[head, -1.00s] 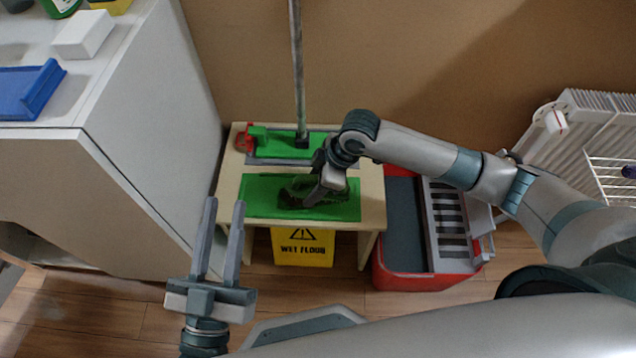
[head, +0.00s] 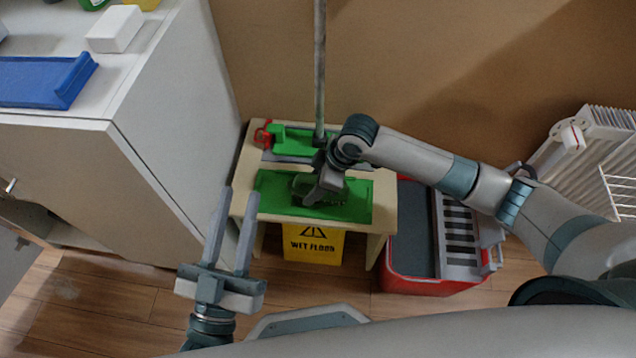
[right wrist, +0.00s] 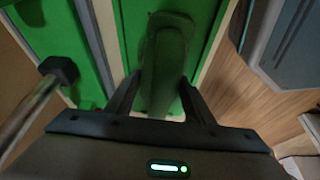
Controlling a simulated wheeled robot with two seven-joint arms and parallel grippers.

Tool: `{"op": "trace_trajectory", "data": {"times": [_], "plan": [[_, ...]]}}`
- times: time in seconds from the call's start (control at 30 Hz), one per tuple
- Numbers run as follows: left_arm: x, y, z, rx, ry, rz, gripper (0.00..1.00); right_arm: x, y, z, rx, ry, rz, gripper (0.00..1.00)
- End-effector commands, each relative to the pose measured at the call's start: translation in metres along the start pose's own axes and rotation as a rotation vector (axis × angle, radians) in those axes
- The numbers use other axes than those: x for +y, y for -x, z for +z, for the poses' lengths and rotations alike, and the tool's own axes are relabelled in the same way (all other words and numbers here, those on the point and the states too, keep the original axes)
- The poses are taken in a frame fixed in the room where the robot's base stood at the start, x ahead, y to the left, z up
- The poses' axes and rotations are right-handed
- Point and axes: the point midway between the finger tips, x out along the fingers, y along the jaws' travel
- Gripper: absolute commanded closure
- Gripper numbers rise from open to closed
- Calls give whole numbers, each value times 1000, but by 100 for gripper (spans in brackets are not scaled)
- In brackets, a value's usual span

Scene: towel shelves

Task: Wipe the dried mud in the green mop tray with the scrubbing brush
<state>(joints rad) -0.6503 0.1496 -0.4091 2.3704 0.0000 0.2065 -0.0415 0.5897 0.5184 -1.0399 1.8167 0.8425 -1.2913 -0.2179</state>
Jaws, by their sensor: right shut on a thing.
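The green mop tray (head: 355,207) lies on the front of a small pale table. My right gripper (head: 316,192) is over the middle of the tray, shut on the scrubbing brush (head: 303,182), which is green and low at the tray floor. In the right wrist view the brush (right wrist: 166,50) runs between the two fingers (right wrist: 158,88), above the green tray (right wrist: 206,20). I see no clear brown mud on the bare parts of the tray; the area under the brush and gripper is hidden. My left gripper (head: 238,191) is open and empty, left of the table.
A mop handle (head: 319,70) rises behind my right gripper from the back of the table (head: 384,215). A yellow wet floor sign (head: 313,245) is below the table's front. A red bin (head: 420,283) stands right, a white cabinet (head: 165,130) left.

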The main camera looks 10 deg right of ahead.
Motion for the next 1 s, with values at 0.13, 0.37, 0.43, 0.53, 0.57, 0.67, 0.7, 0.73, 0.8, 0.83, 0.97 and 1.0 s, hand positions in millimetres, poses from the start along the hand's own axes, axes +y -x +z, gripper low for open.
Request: {"op": "trace_trajectory", "data": {"times": [0.13, 0.37, 0.43, 0.53, 0.57, 0.67, 0.7, 0.73, 0.8, 0.83, 0.97, 1.0], "plan": [[0, 0, 0, 0, 0, 0, 72, 0, 0, 0, 0, 0, 0, 70], [0, -1, -2, 0, 0, 0, 72, 0, -1, -4, 1, 0, 0, 70], [0, -2, -4, 0, 0, 0, 72, 0, -2, -7, 1, 0, 0, 70], [1, -3, -8, 0, 0, 0, 72, -1, -5, -14, 2, 0, -1, 70], [1, -3, -9, 0, 0, 0, 72, -1, -6, -16, 2, 1, -1, 70], [1, -4, -12, 0, 0, 0, 72, -1, -10, -22, 1, 0, 0, 70], [1, -5, -13, 0, 0, 0, 72, -2, -11, -25, 1, 1, 0, 70], [1, -5, -13, 0, 0, 0, 72, -2, -12, -26, 1, 1, 0, 70], [1, -5, -14, 0, 0, 0, 72, -2, -14, -28, 0, 0, 0, 70], [2, -5, -14, 0, 0, 0, 72, -2, -14, -29, 0, 0, 0, 70], [1, -5, -14, 0, 0, 0, 72, -2, -16, -30, 0, 0, 0, 70], [1, -5, -14, 0, 0, 0, 72, -2, -16, -30, 0, 0, 0, 70]]}}
